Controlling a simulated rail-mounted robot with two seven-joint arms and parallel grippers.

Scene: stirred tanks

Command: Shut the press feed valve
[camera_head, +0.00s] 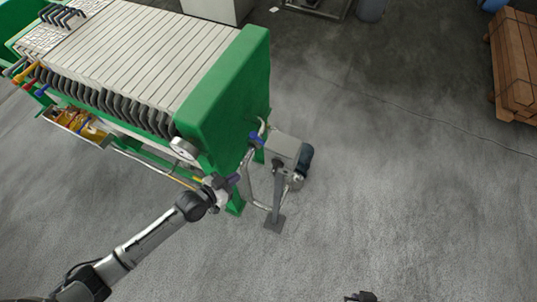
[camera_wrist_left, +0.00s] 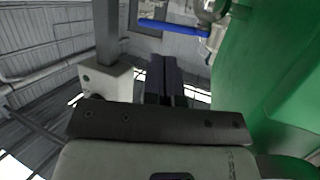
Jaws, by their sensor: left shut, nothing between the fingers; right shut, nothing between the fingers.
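The green filter press (camera_head: 235,95) fills the upper left of the head view. A valve with a blue lever (camera_head: 256,139) sits at its near end, beside the pump. In the left wrist view the blue lever (camera_wrist_left: 172,27) is a straight bar, above and apart from my fingers. My left gripper (camera_head: 235,178) is shut and empty, just below and left of the lever. Its dark fingers also show together in the left wrist view (camera_wrist_left: 164,78). My right gripper (camera_head: 361,297) is shut at the bottom edge, far from the press, mostly cut off.
A grey pump (camera_head: 287,150) with a dark motor stands on a post right of the valve. A round gauge (camera_head: 184,148) is on the press near my left wrist. A tray (camera_head: 78,125) hangs under the plates. Wooden planks (camera_head: 514,60) lie far right; the floor between is clear.

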